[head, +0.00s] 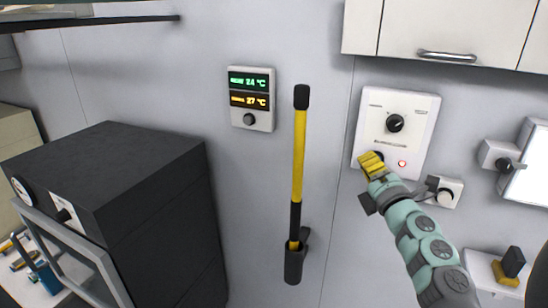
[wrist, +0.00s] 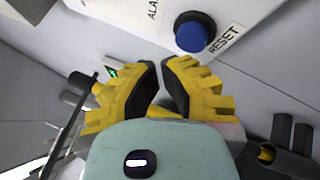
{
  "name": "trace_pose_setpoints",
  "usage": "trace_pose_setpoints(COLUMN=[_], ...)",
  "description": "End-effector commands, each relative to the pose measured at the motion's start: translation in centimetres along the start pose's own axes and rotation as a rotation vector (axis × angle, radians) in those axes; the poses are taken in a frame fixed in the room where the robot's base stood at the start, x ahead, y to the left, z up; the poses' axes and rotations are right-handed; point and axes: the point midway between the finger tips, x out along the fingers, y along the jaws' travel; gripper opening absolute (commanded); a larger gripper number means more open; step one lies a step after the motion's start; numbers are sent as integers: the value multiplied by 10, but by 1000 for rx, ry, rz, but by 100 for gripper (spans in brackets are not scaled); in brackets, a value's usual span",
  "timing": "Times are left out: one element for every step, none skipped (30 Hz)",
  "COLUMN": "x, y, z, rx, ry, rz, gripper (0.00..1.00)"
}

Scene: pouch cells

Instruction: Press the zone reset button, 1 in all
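The white zone panel (head: 412,112) is on the wall at the right in the head view, with a black dial and a small lit red ring. In the wrist view the round blue button (wrist: 192,34) sits on this panel next to a RESET label (wrist: 226,38). My gripper (head: 368,158) is at the panel's lower left corner and mostly hides the button in the head view. In the wrist view my gripper (wrist: 160,62) has its two yellow fingers drawn together at the tips, with nothing between them. The button is just beyond the tips, slightly right, and looks apart from them.
A yellow and black pole (head: 299,160) stands in a wall holder left of my gripper. A temperature display (head: 251,98) is farther left. A small knob box (head: 445,191) is close to my wrist on the right. A wall cabinet (head: 440,30) hangs above.

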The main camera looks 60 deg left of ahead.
Motion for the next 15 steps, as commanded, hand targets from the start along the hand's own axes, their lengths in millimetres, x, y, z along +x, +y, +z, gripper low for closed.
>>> trace_pose_setpoints(x=[0, 0, 0, 0, 0, 0, 0, 0, 1, 1, 2, 3, 4, 5, 6], y=[0, 0, 0, 0, 0, 0, 0, 0, -1, -2, -2, -3, -4, -4, -4], z=[0, 0, 0, 0, 0, 0, 0, 0, 0, 1, 1, 1, 2, 2, 2], rx=[0, 0, 0, 0, 0, 0, 0, 0, 0, 0, 0, 0, 0, 0, 0], ry=[0, 0, 0, 0, 0, 0, 0, 0, 0, 0, 0, 0, 0, 1, 1], rz=[0, 0, 0, 0, 0, 0, 0, 0, 0, 0, 0, -1, -1, -1, -1], gripper=[0, 0, 0, 0, 0, 0, 0, 0, 0, 0, 0, 0, 0, 0, 0])
